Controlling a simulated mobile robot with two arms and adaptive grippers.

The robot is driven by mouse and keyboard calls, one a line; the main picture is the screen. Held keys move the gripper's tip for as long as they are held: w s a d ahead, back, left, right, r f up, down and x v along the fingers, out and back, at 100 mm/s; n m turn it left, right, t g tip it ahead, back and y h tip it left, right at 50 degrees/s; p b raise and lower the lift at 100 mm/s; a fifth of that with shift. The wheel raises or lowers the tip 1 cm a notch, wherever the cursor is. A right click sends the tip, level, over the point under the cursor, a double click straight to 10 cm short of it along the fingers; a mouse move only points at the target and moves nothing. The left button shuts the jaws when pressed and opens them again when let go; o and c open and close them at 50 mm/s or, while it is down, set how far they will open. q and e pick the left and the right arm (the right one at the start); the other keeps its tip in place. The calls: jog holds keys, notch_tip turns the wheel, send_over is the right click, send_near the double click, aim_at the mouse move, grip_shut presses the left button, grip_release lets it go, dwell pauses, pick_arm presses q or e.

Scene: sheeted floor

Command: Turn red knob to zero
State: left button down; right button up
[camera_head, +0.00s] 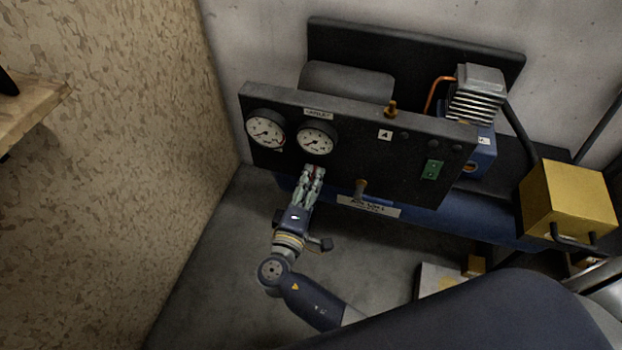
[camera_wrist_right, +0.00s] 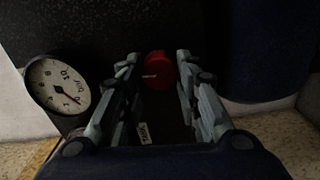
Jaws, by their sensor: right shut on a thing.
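The red knob (camera_wrist_right: 157,71) sits on the black panel (camera_head: 400,160) of a compressor, below the gauges. In the right wrist view it lies between the fingertips of my right gripper (camera_wrist_right: 155,66). In the head view my right gripper (camera_head: 314,172) reaches up to the panel and hides most of the knob. My right gripper is shut on the red knob. A round white gauge (camera_head: 316,138) sits just above the gripper, and a second gauge (camera_head: 266,131) is left of it. One gauge (camera_wrist_right: 58,84) shows in the right wrist view. My left gripper is not in view.
A yellow box (camera_head: 567,203) stands at the right. A chipboard wall (camera_head: 120,150) bounds the left side. The grey floor (camera_head: 215,245) left of my arm is clear.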

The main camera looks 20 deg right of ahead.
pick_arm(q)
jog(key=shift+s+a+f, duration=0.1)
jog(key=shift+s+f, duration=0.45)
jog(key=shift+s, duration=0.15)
pick_arm(e)
jog(key=shift+n, duration=0.7)
jog(key=o, duration=1.1)
jog(key=shift+c, duration=0.2)
jog(key=shift+a, duration=0.1)
jog(key=v, duration=1.2)
